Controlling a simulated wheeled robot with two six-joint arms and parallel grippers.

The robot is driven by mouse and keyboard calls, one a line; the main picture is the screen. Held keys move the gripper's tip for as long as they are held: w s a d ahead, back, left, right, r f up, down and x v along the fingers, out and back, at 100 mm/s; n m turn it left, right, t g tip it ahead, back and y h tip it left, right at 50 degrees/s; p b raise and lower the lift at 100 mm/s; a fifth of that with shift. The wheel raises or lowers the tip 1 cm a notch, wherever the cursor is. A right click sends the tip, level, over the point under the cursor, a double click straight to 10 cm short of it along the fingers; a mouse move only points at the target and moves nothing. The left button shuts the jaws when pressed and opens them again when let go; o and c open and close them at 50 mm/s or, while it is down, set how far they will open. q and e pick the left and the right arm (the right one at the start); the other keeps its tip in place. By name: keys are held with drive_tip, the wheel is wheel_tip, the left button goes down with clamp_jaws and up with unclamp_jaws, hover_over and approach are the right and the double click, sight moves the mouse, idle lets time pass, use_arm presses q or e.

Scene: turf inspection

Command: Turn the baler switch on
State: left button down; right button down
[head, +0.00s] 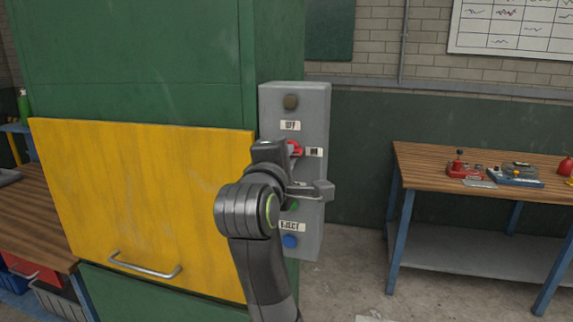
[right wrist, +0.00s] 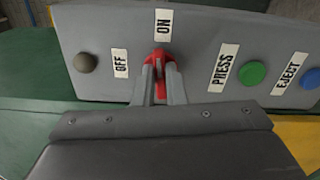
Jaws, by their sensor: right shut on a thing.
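The red baler switch (head: 297,149) sits on the front of a grey control box (head: 310,105), beside the ON label (head: 315,152) and below the OFF label (head: 290,125). In the right wrist view the red switch (right wrist: 158,58) points toward the ON label (right wrist: 163,24), with the OFF label (right wrist: 120,63) to its left. My right gripper (right wrist: 158,84) is shut on the red switch, one finger on each side. In the head view my right wrist and gripper hide part of the box. My left gripper is in neither view.
The box also bears a dark round knob (head: 291,102), a green PRESS button (right wrist: 252,73) and a blue EJECT button (head: 290,241). The baler's yellow door (head: 150,200) is left of the box. A workbench with tools (head: 430,160) stands at the right, with open floor between.

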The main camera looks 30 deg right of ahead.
drive_tip(key=shift+m+b, duration=0.3)
drive_tip(key=shift+m, duration=0.5)
drive_tip(key=c, duration=1.5)
unclamp_jaws()
drive_tip(key=shift+a+f, duration=0.1)
drive_tip(key=b+v, duration=1.5)
drive_tip(key=v, duration=0.2)
drive_tip(key=shift+s, duration=0.15)
